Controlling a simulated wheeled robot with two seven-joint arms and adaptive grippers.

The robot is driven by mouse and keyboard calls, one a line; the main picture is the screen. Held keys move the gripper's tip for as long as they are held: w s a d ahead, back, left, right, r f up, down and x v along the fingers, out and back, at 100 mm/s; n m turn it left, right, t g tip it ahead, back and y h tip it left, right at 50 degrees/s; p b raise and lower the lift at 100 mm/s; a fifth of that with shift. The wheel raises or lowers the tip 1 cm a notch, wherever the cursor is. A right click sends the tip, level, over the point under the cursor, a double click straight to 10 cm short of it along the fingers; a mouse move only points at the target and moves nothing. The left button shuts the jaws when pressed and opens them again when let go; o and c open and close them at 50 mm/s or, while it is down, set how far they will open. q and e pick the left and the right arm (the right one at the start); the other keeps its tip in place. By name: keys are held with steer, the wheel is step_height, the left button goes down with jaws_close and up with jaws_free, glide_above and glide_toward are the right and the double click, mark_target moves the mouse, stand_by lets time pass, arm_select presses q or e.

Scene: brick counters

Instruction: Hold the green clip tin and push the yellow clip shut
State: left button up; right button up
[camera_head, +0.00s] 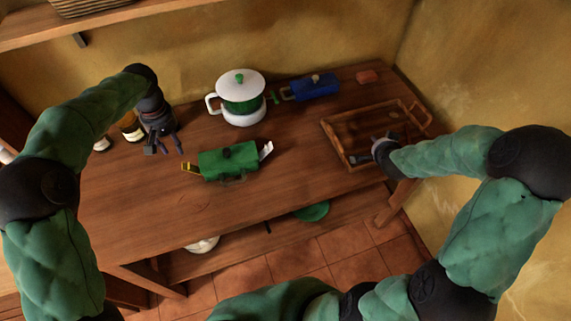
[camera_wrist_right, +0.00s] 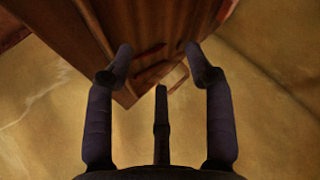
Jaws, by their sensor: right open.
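The green clip tin (camera_head: 215,170) sits on the wooden table in the head view, with a dark knob on its lid. The yellow clip (camera_head: 191,168) sticks out from its left end, and a white clip (camera_head: 267,149) stands out from its right end; both look swung open. My left gripper (camera_head: 166,149) is open and empty, a little behind and left of the tin, pointing down. My right gripper (camera_head: 362,157) is open and empty over the front of the tray, well right of the tin; its spread fingers also show in the right wrist view (camera_wrist_right: 157,52).
A wooden tray (camera_head: 339,144) lies on the right of the table (camera_head: 290,185). A white and green pot (camera_head: 241,98), a blue tin (camera_head: 315,88) and a red block (camera_head: 367,76) stand behind. A jar (camera_head: 130,126) is beside my left gripper. The table around the green tin is clear.

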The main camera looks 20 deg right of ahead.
step_height(320, 180, up, 3)
steer(key=w+a+t, duration=0.1)
steer(key=w, duration=0.2)
steer(key=n+t+y, duration=0.4)
steer(key=n+y, duration=0.3)
steer(key=y, duration=0.2)
glide_toward(271, 150)
steer(key=shift+w+a+f, duration=0.1)
steer(key=shift+w+f, duration=0.15)
steer(key=shift+w, duration=0.05)
steer(key=shift+w+a+f, duration=0.2)
steer(key=shift+w+a, duration=0.05)
steer(key=shift+w, duration=0.2)
steer(key=x, duration=0.9)
steer(key=shift+w, duration=0.35)
